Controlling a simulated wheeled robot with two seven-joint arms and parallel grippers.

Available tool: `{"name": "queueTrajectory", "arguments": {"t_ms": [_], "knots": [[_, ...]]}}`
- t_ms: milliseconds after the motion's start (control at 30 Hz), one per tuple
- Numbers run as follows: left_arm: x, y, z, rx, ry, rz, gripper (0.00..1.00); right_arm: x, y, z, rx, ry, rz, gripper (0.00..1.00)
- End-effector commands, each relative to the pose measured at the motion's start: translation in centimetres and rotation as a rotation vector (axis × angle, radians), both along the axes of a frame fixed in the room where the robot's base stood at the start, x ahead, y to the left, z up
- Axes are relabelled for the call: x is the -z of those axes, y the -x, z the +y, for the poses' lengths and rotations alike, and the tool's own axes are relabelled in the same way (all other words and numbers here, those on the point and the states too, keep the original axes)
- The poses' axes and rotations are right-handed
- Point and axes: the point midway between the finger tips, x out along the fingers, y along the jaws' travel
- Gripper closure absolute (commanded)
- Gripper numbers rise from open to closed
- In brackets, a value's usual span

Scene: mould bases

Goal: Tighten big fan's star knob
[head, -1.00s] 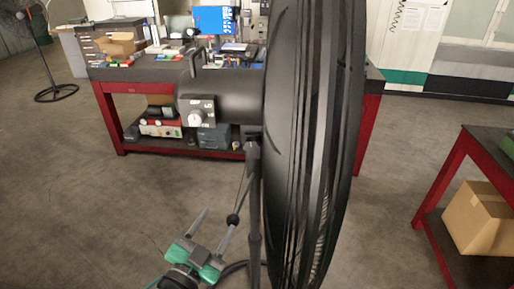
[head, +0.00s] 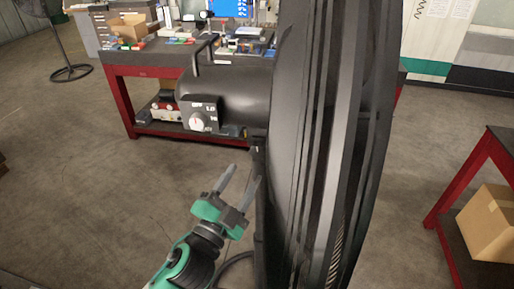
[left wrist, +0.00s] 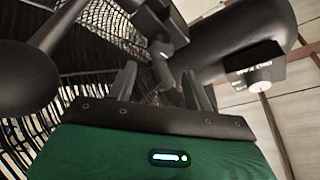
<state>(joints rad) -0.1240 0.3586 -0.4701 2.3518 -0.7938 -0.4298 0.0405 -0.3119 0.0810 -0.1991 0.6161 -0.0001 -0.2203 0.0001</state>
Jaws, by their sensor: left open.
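The big fan (head: 325,130) stands close in front, seen edge-on, with its motor housing (head: 235,95) on the left and its pole (head: 259,215) below. A control box with a white dial (head: 197,121) is on the housing. My left gripper (head: 242,175) is open and empty, pointing up beside the pole under the housing. In the left wrist view its fingers (left wrist: 160,82) point toward the joint under the housing (left wrist: 270,65). A dark rounded shape on a stem (left wrist: 28,80) is close at left; I cannot tell whether it is the star knob. No star knob shows clearly in the head view.
A red-framed workbench (head: 155,72) with boxes and tools stands behind the fan. Another red-framed table (head: 455,185) with a cardboard box (head: 488,222) is at the right. A smaller fan stand (head: 70,72) is at the back left. The floor at left is mostly clear.

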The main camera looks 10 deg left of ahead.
Motion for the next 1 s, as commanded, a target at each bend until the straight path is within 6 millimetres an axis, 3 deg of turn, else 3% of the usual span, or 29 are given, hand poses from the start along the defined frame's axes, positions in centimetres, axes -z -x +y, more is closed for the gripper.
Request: {"name": "queueTrajectory", "arguments": {"t_ms": [400, 600, 900, 1000], "knots": [[-2.1, -6.6, -1.9, 0.000, -0.001, 0.000, 0.48, -3.5, -1.7, 0.5, 0.001, -0.006, -0.021, 0.67], [-2.2, -7.9, -2.3, 0.000, 0.000, 0.000, 0.48, -3.9, -1.7, 0.5, 0.000, -0.005, -0.020, 0.67], [-2.1, -8.1, -2.3, 0.001, 0.001, 0.001, 0.48, -3.9, -1.3, 0.2, -0.001, -0.002, -0.016, 0.67], [-2.1, -8.1, -2.3, 0.001, 0.001, 0.001, 0.68, -3.9, -1.2, 0.1, -0.001, -0.001, -0.015, 0.67]]}}
